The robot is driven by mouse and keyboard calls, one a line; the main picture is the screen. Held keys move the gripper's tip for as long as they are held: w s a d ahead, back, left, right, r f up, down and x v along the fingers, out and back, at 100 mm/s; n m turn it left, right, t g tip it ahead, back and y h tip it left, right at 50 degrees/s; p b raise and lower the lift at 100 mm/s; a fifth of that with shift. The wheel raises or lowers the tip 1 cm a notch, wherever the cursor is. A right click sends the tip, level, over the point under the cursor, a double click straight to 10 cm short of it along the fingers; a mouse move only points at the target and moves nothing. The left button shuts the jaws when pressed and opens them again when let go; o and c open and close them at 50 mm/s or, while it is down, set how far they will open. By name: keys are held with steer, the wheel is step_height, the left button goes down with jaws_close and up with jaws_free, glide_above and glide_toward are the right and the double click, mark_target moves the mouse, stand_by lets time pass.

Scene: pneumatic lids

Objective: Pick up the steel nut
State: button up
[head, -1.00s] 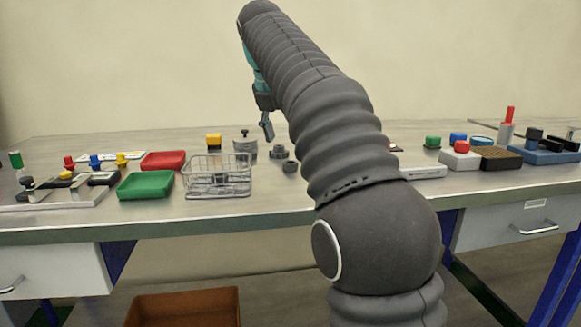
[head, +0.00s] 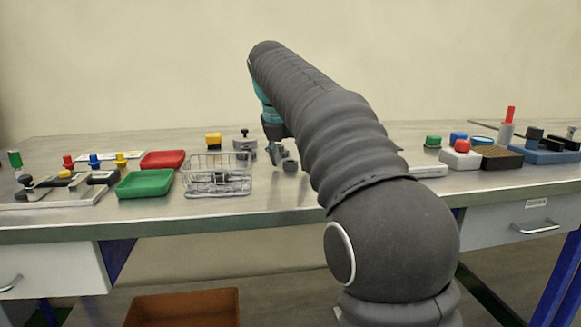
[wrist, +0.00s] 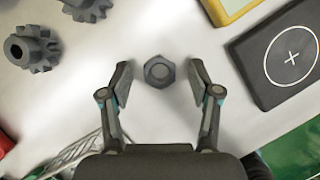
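My gripper (wrist: 160,78) is open, with one finger to the left of the nut and one to the right. A gap shows between the nut and each finger. In the head view, my gripper (head: 275,153) points down at the table beside a small dark part (head: 290,165) that appears to be the nut. My arm covers part of the table behind it.
A grey gear (wrist: 33,48) lies left of the nut, with another at the top edge. A dark pad with a circled cross (wrist: 255,80) lies to the right. A wire basket (head: 216,187) and green tray (head: 145,184) stand left of my gripper.

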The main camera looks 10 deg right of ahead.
jaws_close()
steer(key=shift+r, duration=0.15)
